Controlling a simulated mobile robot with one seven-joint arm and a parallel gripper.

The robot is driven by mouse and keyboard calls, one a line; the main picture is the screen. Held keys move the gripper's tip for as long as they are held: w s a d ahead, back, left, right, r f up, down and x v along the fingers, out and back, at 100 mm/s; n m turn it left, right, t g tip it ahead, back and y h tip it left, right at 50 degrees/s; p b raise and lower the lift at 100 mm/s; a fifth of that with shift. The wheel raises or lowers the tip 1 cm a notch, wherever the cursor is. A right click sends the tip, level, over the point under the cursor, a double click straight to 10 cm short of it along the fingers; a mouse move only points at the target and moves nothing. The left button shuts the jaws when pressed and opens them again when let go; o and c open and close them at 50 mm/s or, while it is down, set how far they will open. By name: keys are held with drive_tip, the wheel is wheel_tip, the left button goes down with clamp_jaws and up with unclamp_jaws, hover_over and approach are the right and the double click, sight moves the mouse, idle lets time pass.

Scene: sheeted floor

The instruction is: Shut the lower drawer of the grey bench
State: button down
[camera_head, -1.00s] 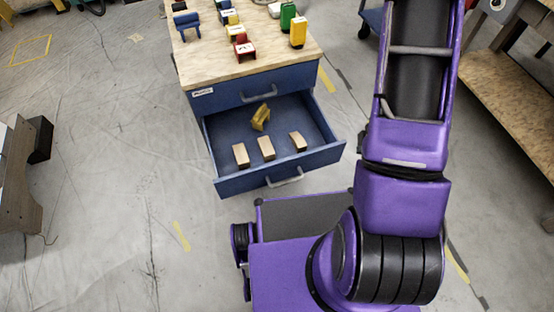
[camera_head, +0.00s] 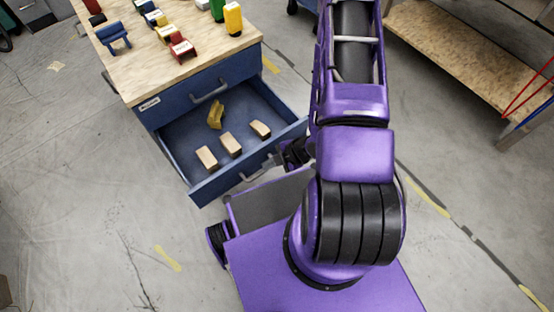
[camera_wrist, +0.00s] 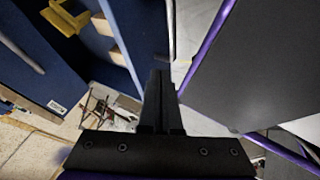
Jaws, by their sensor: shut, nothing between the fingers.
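The bench looks blue with a wooden top (camera_head: 190,62). Its lower drawer (camera_head: 180,165) stands pulled out in the head view, with a bar handle on its front panel (camera_head: 212,190). Three wooden blocks (camera_head: 231,145) and a yellow piece (camera_head: 215,114) lie inside. My gripper (camera_head: 280,160) is near the right end of the front panel, partly hidden by my arm. In the wrist view my gripper (camera_wrist: 161,88) is shut and empty, beside the drawer's front panel (camera_wrist: 138,40). I cannot tell whether it touches.
The upper drawer (camera_head: 185,98) is shut. Coloured pieces, including a red one (camera_head: 182,47) and a blue one (camera_head: 113,38), stand on the top. A wooden-shelved table (camera_head: 460,45) is at the right. The floor at the left (camera_head: 70,160) is clear.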

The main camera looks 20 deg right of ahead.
sight(249, 160)
drive_tip(key=w, duration=0.1)
drive_tip(key=w+a+f, duration=0.1)
drive_tip(key=w, duration=0.1)
drive_tip(key=shift+w+a+f, duration=0.15)
drive_tip(key=shift+a+f, duration=0.2)
drive_tip(key=shift+f, duration=0.05)
drive_tip(key=shift+w+a, duration=0.2)
drive_tip(key=shift+w, duration=0.5)
drive_tip(key=shift+w, duration=0.1)
